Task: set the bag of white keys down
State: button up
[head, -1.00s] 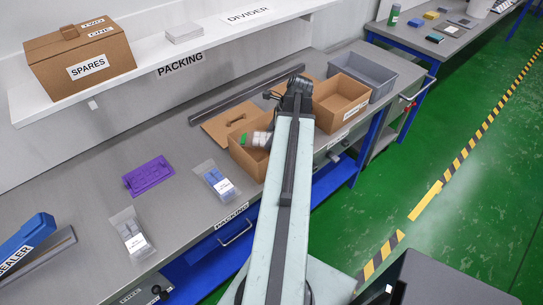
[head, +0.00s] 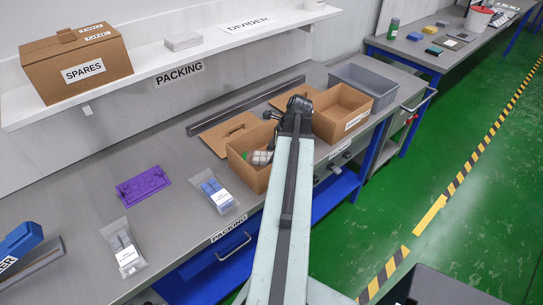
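My arm reaches out over the bench, and its dark wrist (head: 298,106) is at the near cardboard box (head: 252,178). My gripper's fingers are hidden behind the arm or inside the box, so its opening does not show. A pale, patchy bundle (head: 262,157) with a bit of green beside it shows inside that box, next to my arm. It may be the bag of white keys, but I cannot tell whether it is held or resting. Two clear labelled bags lie flat on the bench: one with blue pieces (head: 215,190), one with greyish pieces (head: 123,247).
A second open cardboard box (head: 343,112) and a grey bin (head: 365,85) stand to the right. A purple tray (head: 143,186) lies on the bench (head: 185,230) at left. A blue sealer (head: 20,242) is at the near left. A shelf holds the SPARES carton (head: 75,62).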

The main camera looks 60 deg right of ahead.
jog(key=shift+s+r+p, duration=0.1)
jog(key=shift+r+p, duration=0.45)
jog(key=shift+r, duration=0.05)
jog(key=p+v, duration=1)
jog(key=v, duration=0.1)
jog(key=shift+s+d, duration=0.1)
